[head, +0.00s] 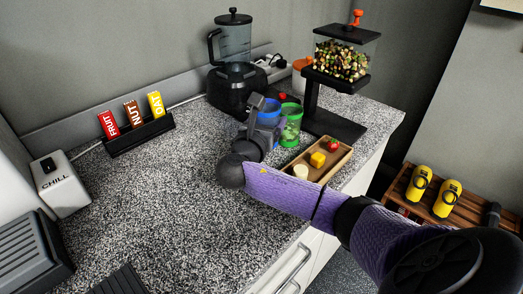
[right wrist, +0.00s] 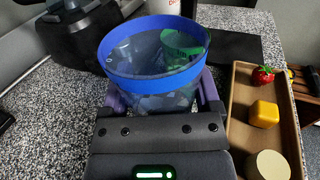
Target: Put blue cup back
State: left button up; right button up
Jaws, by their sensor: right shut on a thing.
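The blue cup (head: 269,106) is a clear tumbler with a blue rim. My right gripper (head: 264,121) is shut on it at the counter's back part, in front of the blender. In the right wrist view the blue cup (right wrist: 150,82) stands upright between the fingers (right wrist: 160,100), its open top facing the camera. I cannot tell whether its base touches the counter. A green cup (head: 291,122) stands just right of it, and shows behind it in the right wrist view (right wrist: 184,42). My left gripper is not in view.
A black blender (head: 233,70) stands behind, and a nut dispenser (head: 340,62) back right. A wooden tray (head: 345,161) with a strawberry, a yellow cube and a pale round piece lies to the right. A bar rack (head: 140,139) stands left. The counter's left middle is clear.

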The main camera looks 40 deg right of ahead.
notch_tip(320, 180, down, 5)
jog(key=shift+f+b, duration=0.15)
jog(key=shift+b, duration=0.95)
jog(key=shift+r, duration=0.2)
jog(key=o, duration=1.2)
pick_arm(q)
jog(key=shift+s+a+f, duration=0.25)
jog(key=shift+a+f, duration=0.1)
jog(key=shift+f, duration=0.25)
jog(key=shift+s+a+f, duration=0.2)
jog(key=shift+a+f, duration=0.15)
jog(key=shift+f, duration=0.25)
pick_arm(e)
jog(key=shift+s+a+r+p, duration=0.1)
jog(key=shift+a+p, duration=0.3)
jog(key=p+v, duration=0.3)
jog(key=v, duration=0.7)
jog(key=shift+s+a, duration=0.35)
jog(key=shift+a, duration=0.2)
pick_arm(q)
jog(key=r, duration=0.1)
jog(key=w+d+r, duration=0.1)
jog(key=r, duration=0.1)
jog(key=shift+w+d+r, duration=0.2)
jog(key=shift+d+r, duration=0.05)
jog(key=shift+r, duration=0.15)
